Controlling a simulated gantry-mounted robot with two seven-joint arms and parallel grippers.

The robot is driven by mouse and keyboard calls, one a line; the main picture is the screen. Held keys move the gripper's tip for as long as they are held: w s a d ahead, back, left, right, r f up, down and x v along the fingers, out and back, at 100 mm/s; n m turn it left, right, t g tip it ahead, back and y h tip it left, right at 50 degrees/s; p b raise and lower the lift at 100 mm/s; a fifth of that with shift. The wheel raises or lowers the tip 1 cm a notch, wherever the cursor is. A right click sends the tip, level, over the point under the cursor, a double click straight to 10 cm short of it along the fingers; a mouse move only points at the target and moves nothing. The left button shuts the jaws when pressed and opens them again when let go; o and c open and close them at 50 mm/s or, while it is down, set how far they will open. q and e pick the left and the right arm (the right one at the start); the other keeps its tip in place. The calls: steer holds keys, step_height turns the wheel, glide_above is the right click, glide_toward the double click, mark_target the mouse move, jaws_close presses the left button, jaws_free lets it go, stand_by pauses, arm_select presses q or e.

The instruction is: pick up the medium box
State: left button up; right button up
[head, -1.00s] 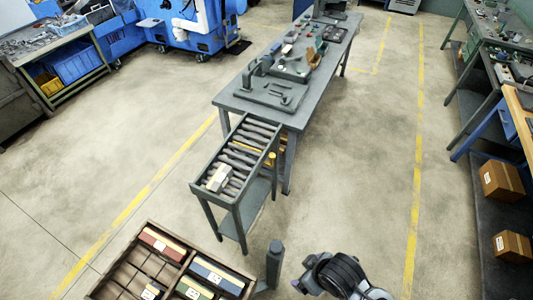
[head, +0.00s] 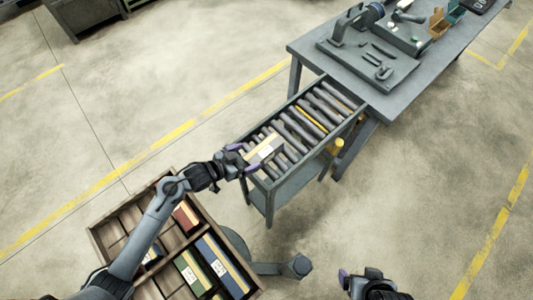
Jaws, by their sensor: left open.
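A small tan box with a white label (head: 265,149) lies on the near end of the roller conveyor (head: 299,118). My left gripper (head: 243,159) is open at the conveyor's near left edge, close to the left end of this box. I cannot tell whether its fingers touch the box. My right gripper (head: 345,279) is low in the view, right of centre, and its jaw opening does not show clearly. The wooden tray (head: 101,216) holds a red box (head: 186,216), a blue box (head: 216,261) and a green box (head: 190,275). Which one is the medium box is not marked.
My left arm crosses above the wooden tray and hides part of it. A grey workbench (head: 408,95) with fixtures and small bins adjoins the conveyor's far end. The concrete floor (head: 420,200) to the right is clear, with yellow lines.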

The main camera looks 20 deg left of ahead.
mark_target(263, 149)
arm_select(q)
steer(key=x, duration=0.3)
steer(key=shift+w+d, duration=0.2)
steer(key=shift+w, duration=0.2)
steer(key=shift+b+x, duration=0.55)
steer(key=shift+x, duration=2.5)
steer(key=shift+s+f, duration=0.1)
steer(key=c, duration=1.6)
steer(key=shift+o, duration=0.2)
